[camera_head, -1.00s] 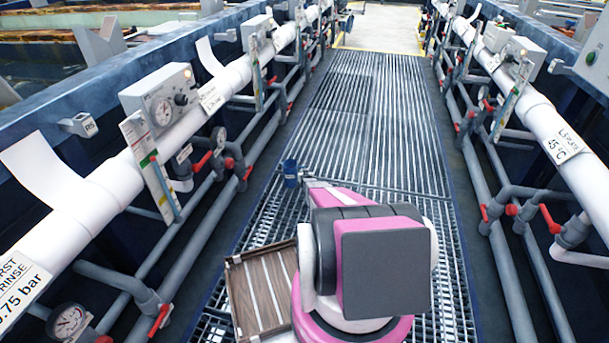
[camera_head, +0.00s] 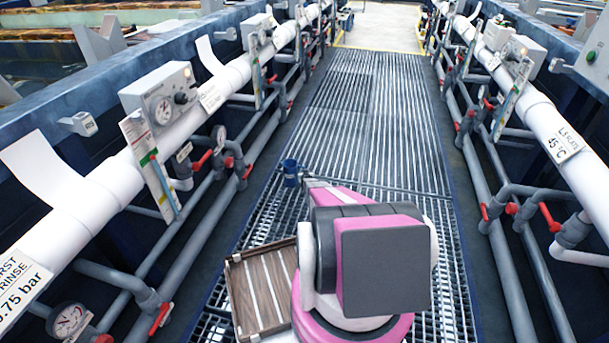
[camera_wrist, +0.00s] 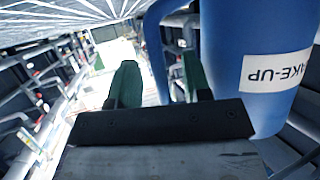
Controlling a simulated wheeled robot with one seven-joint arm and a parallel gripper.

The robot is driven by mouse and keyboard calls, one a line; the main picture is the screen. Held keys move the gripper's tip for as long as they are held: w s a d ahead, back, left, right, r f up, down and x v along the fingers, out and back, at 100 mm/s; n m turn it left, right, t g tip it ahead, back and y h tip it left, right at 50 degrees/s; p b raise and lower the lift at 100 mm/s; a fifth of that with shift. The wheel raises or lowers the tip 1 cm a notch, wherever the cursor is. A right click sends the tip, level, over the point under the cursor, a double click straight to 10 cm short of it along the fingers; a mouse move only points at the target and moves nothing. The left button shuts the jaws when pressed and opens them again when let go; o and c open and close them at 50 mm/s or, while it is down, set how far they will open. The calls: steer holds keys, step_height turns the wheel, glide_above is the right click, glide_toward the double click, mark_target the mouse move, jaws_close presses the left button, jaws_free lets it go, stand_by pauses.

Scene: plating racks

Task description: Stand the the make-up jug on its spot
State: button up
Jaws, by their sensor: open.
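The make-up jug is blue. In the head view the jug (camera_head: 290,172) is small, on or just above the floor grating beyond my arm. In the wrist view the jug (camera_wrist: 255,60) fills the upper right, close up, its label upside down in the picture. My gripper (camera_wrist: 160,80) has green fingertips, set apart. The jug's curved handle (camera_wrist: 153,45) runs down the picture into the gap between the fingers. I cannot tell whether it touches either finger. In the head view my arm hides the gripper. No marked spot for the jug is identifiable.
A wooden slatted tray (camera_head: 262,290) lies left of my arm. Pipes with red-handled valves line both sides of the walkway, and a labelled control box (camera_head: 160,98) is on the left. The grating (camera_head: 360,110) ahead is clear.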

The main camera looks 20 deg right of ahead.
steer(key=v, duration=1)
steer(key=s+a+r+g, duration=0.2)
steer(key=s+a+r, duration=0.3)
steer(key=r, duration=0.3)
steer(key=s+a+r+n+g+y, duration=0.1)
steer(key=s+a+r+g, duration=0.1)
steer(key=s+a+r, duration=0.4)
steer(key=s+a+r+g, duration=0.2)
steer(key=s+a+r, duration=0.15)
steer(key=r, duration=0.55)
steer(key=s+a+r+g, duration=0.2)
steer(key=s+a+r, duration=0.2)
steer(key=s, duration=0.6)
steer(key=s+a+r+n+g+y, duration=0.1)
steer(key=s+a+r, duration=0.3)
steer(key=s+r, duration=0.5)
steer(key=s+a+r+g+y, duration=0.1)
steer(key=s+a+r+g, duration=0.3)
steer(key=s+r, duration=0.3)
steer(key=s+a, duration=0.1)
steer(key=s, duration=0.3)
steer(key=shift+r+n, duration=0.2)
steer(key=shift+n, duration=0.2)
steer(key=shift+a, duration=0.25)
